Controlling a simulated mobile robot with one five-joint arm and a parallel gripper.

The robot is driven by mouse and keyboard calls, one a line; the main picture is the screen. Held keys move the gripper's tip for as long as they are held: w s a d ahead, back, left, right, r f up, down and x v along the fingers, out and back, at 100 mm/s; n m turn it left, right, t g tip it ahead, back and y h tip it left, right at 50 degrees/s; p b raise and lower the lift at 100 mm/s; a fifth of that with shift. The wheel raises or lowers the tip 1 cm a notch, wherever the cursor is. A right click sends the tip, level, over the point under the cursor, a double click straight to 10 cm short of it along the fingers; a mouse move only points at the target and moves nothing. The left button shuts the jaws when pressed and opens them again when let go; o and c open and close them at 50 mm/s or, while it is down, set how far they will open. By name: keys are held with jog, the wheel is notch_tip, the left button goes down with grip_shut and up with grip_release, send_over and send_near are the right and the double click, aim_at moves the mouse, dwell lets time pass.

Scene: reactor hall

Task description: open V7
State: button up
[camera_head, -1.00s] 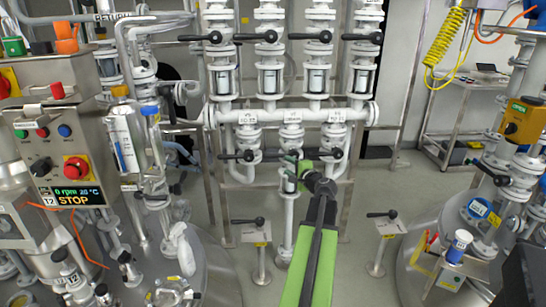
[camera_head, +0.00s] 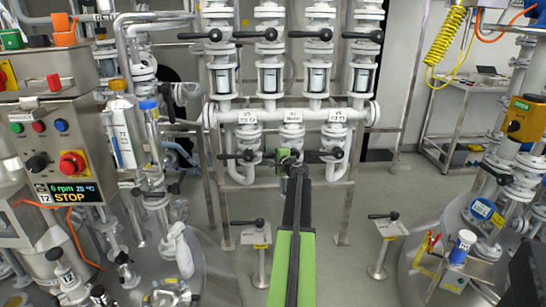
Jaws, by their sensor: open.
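A white pipe manifold stands ahead, with three labelled valves in its lower row: left (camera_head: 249,131), middle (camera_head: 291,130) and right (camera_head: 335,129). The labels are too small to read with certainty, so I cannot tell for sure which valve is V7. Black lever handles lie roughly level below the labels at the left (camera_head: 236,156) and right (camera_head: 326,155). My green and black arm reaches up to the middle valve. My gripper (camera_head: 289,158) is open just below that valve's body. The arm hides most of the middle handle, and contact cannot be told.
Several upper valves with black levers (camera_head: 309,34) stand above the lower row. Short floor posts with levers stand left (camera_head: 258,237) and right (camera_head: 388,229) of my arm. A control panel (camera_head: 58,145) reads STOP at left.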

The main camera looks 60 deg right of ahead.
jog(key=shift+c, duration=0.2)
grip_shut()
dwell(1.1)
